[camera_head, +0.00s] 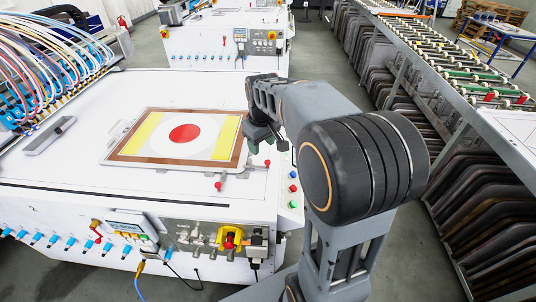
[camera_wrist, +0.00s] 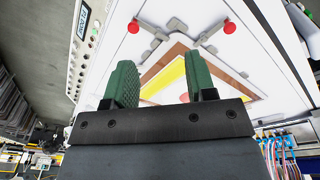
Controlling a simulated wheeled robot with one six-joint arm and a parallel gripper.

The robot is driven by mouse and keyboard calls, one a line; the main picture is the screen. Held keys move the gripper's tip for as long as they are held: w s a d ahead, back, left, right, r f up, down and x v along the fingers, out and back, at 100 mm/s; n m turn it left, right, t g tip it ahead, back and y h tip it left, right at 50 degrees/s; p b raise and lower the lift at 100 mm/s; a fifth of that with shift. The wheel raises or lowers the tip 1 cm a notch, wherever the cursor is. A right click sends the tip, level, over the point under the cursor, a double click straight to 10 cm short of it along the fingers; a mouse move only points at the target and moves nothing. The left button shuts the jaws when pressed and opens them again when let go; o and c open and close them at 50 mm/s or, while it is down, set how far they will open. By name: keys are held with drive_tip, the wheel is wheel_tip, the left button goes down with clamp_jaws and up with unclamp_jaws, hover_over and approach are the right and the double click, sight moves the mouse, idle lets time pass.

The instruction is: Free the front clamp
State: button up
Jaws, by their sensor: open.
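A brown-framed printing screen (camera_head: 115,154) with yellow panels and a red disc lies on the white machine table. One red-knobbed clamp (camera_head: 217,185) sits at its near edge, toward the front of the table. Another red-knobbed clamp (camera_head: 267,163) sits by its right edge. The wrist view shows two grey clamp bars with red knobs, one at left (camera_wrist: 134,27) and one at right (camera_wrist: 228,27), beyond the fingers. My gripper (camera_wrist: 163,82) is open and empty, with green fingers apart. In the head view it hangs above the right side of the screen, partly hidden by my arm.
A grey bar (camera_head: 48,136) lies at the table's left, near many coloured hoses (camera_head: 60,45). Buttons (camera_head: 293,188) line the right edge. A yellow-and-red switch (camera_head: 229,237) is on the front panel. A roller rack (camera_head: 440,45) stands across the aisle.

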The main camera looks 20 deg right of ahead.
drive_tip(key=n+g+p, duration=0.1)
drive_tip(key=n, duration=0.1)
hover_over(267, 161)
drive_tip(key=f, duration=0.2)
wheel_tip(267, 161, down, 14)
drive_tip(key=shift+d+r+p, duration=0.1)
drive_tip(key=shift+d+p, duration=0.05)
drive_tip(key=shift+p, duration=0.65)
drive_tip(key=shift+c, duration=0.4)
clamp_jaws()
